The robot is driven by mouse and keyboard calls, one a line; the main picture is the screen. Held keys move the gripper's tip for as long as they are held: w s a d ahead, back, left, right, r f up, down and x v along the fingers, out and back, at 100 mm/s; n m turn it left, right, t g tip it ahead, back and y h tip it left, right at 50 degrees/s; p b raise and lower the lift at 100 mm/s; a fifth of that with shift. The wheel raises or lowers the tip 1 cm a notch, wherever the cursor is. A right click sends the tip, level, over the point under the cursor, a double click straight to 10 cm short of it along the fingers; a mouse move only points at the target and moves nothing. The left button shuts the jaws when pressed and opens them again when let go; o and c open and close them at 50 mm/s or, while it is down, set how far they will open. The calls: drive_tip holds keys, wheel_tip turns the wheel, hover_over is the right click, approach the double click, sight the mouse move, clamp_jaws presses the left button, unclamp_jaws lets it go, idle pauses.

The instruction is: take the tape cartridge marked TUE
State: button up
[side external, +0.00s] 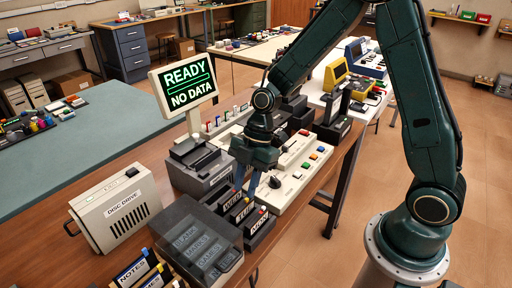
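My gripper (247,182) points down over a short row of dark cartridges (242,211) near the front edge of the wooden desk. The cartridges stand side by side with pale lettering on their faces.
A smoky clear-lidded box (195,240) stands just left of the row. A disc drive (117,207) stands further left, and folders marked NOTES (135,272) are in front. A monitor (188,85) reads READY, NO DATA.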

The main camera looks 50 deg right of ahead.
sight(241, 207)
drive_tip(key=x, duration=0.3)
drive_tip(key=shift+s+f, duration=0.15)
drive_tip(key=shift+x, duration=0.95)
clamp_jaws()
